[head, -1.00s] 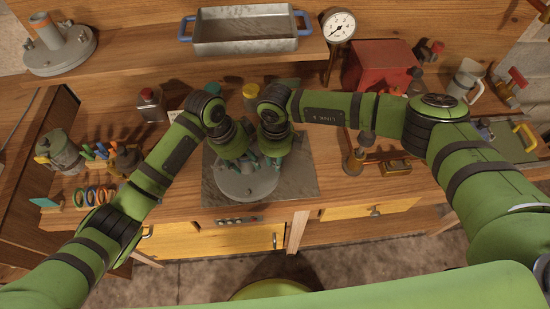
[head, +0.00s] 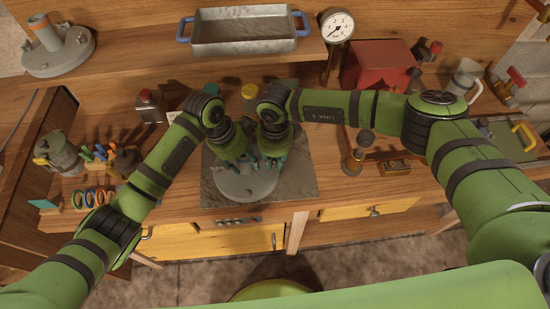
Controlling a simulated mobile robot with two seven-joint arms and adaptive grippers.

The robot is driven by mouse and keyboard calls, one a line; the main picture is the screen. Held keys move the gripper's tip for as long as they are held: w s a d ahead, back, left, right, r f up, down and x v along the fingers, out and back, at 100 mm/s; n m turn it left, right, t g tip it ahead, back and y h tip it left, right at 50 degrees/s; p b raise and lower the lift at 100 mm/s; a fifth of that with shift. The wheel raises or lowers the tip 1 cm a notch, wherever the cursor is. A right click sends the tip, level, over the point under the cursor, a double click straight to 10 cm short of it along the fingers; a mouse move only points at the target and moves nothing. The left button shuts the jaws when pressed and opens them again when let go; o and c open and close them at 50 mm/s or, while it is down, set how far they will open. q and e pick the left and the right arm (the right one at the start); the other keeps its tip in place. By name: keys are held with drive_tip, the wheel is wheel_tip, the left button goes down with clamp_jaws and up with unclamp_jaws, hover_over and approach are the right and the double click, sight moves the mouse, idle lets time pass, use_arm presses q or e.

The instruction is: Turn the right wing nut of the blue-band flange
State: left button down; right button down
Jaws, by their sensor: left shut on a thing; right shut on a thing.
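A round grey flange (head: 247,188) lies on a dark metal plate (head: 302,186) in the middle of the bench. Both of my grippers reach down over its far half and hide its middle, so I see neither a blue band nor the wing nuts clearly. My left gripper (head: 245,160) is shut at the flange's upper middle; its exact hold is hidden. My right gripper (head: 273,164) is beside it, shut low at the flange's upper right edge, where the right wing nut is hidden between its fingers.
A tray with blue handles (head: 245,34) and a gauge (head: 337,25) are at the back. An orange-banded flange (head: 60,55) stands at back left. Coloured rings (head: 93,197) and a metal pot (head: 58,152) are at left. A red box (head: 375,65) is at right.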

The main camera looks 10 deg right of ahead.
drive_tip(key=shift+w+d+f, duration=0.1)
drive_tip(key=shift+w+d, duration=0.05)
drive_tip(key=shift+d, duration=0.2)
drive_tip(key=c, duration=1.2)
unclamp_jaws()
drive_tip(key=shift+a, duration=0.1)
drive_tip(key=shift+a, duration=0.1)
wheel_tip(320, 180, up, 12)
